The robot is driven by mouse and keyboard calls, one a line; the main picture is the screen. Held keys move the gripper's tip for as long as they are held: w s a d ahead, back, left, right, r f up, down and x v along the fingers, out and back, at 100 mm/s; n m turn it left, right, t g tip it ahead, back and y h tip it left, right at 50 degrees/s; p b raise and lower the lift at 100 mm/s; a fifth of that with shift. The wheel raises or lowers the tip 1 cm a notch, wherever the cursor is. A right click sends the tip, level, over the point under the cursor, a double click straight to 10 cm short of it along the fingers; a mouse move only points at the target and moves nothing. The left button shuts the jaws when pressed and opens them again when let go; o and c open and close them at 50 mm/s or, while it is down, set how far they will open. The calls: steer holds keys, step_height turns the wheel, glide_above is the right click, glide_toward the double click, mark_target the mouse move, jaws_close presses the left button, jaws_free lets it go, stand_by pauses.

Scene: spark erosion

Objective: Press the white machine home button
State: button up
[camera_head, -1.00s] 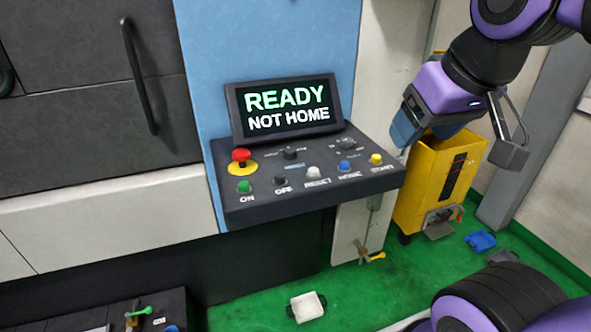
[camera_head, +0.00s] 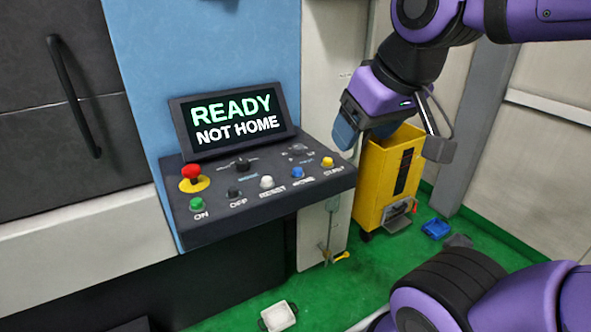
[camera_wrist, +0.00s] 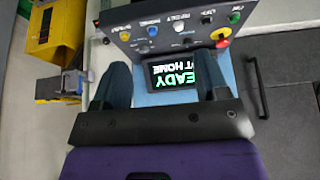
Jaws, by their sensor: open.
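The control panel (camera_head: 262,205) projects from the machine below a screen (camera_head: 232,118) reading "READY NOT HOME". The button labelled HOME (camera_head: 298,172) is blue, between the white RESET button (camera_head: 267,182) and the yellow START button (camera_head: 327,162). In the wrist view the panel appears upside down, with the blue HOME button (camera_wrist: 152,30) and the white RESET button (camera_wrist: 178,26) both uncovered. My gripper (camera_head: 347,132) is above and behind the panel's right end, apart from the buttons. In the wrist view my gripper (camera_wrist: 160,80) is open, with nothing between its blue fingers.
A red emergency stop (camera_head: 192,175) and a green ON button (camera_head: 197,204) are at the panel's left end. A yellow bin (camera_head: 372,190) stands right of the machine. A white container (camera_head: 278,316) and a blue one (camera_head: 436,229) lie on the green floor.

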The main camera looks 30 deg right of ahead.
stand_by(0.3)
jaws_close()
stand_by(1.6)
